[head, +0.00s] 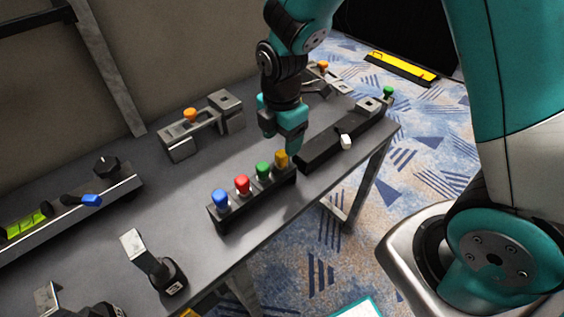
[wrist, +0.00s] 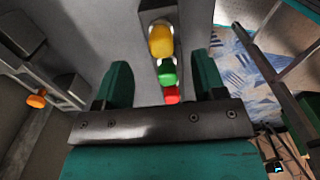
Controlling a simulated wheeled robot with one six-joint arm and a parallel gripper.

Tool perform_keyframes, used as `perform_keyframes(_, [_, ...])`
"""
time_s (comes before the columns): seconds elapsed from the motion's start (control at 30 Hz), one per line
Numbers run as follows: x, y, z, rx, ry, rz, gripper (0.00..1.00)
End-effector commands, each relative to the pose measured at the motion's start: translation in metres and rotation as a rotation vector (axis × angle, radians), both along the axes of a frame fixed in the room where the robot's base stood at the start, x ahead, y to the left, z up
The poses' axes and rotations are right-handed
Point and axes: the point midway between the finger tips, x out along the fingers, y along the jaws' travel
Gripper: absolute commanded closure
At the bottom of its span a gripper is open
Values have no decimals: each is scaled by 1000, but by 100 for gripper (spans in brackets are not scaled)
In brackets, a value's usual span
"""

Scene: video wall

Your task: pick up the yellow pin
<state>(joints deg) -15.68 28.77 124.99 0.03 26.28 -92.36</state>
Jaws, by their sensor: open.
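The yellow pin (head: 281,159) stands upright at the right end of a dark block (head: 226,222) on the table, in a row with a green, a red and a blue pin. In the wrist view the yellow pin (wrist: 161,41) is in the dark block, ahead of and between the lines of my fingers, with the green pin (wrist: 167,73) and red pin (wrist: 171,95) nearer the gripper. My gripper (head: 292,146) is just above and beside the yellow pin in the head view. Its two fingers are spread in the wrist view (wrist: 160,85), with nothing held.
The blue pin (head: 221,199) stands at the block's left end. A grey bracket with an orange knob (head: 190,115) stands behind. The table's front edge is close to the block.

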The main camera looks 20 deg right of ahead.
Motion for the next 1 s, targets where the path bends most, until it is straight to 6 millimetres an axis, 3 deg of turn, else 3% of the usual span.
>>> perform_keyframes(0.27, [-1,1,-24,0,2,0,36])
perform_keyframes(0.5, [-2,1,-60,0,3,0,36])
perform_keyframes(0.83, [-1,1,-67,0,-1,0,36])
perform_keyframes(1.0, [-1,1,-67,0,-1,0,75])
